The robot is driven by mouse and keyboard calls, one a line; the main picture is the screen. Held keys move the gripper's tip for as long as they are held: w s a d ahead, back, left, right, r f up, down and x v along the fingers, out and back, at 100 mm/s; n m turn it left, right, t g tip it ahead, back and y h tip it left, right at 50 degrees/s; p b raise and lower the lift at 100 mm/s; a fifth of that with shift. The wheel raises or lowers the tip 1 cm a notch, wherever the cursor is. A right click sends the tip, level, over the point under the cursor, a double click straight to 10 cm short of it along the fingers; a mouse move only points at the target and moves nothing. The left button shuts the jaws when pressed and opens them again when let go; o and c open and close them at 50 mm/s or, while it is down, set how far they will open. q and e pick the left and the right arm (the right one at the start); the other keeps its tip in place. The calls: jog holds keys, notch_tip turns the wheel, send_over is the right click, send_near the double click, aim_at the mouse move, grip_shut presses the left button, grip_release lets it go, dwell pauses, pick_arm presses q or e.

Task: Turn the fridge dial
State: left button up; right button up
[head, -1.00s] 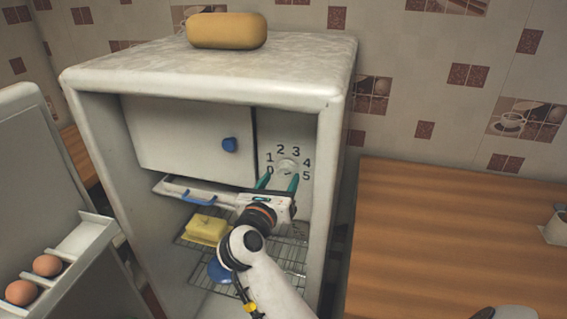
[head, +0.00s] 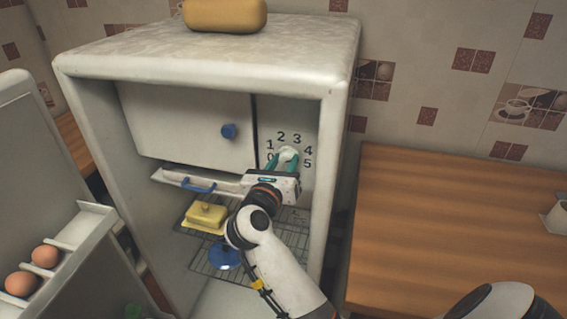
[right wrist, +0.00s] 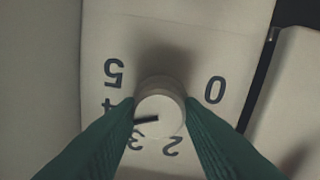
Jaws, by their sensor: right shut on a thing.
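The fridge dial (head: 288,154) is a small white round knob on the inside back panel, ringed by the numbers 0 to 5. In the right wrist view the dial (right wrist: 159,112) has a dark pointer mark that points between 3 and 4. My right gripper (head: 282,163) has its green fingers on both sides of the dial, shut on it. The fingers (right wrist: 160,120) also show in the right wrist view, partly covering the numbers 1 and 4. The fridge (head: 335,130) stands open. My left gripper is not in view.
A freezer flap (head: 185,125) with a blue knob (head: 229,131) is left of the dial. Below are a tray with a blue handle (head: 198,186) and a yellow butter dish (head: 206,215) on a wire shelf. The open door with eggs (head: 45,256) is at left; a wooden counter (head: 440,220) is right.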

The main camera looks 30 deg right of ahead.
jog(key=shift+r+n+p, duration=0.1)
jog(key=shift+n+p, duration=0.7)
jog(key=n+p, duration=0.3)
jog(key=shift+n+t+p, duration=0.3)
jog(key=shift+n+p, duration=1.8)
jog(key=shift+n, duration=0.1)
jog(key=o, duration=1)
jog(key=shift+f, duration=0.2)
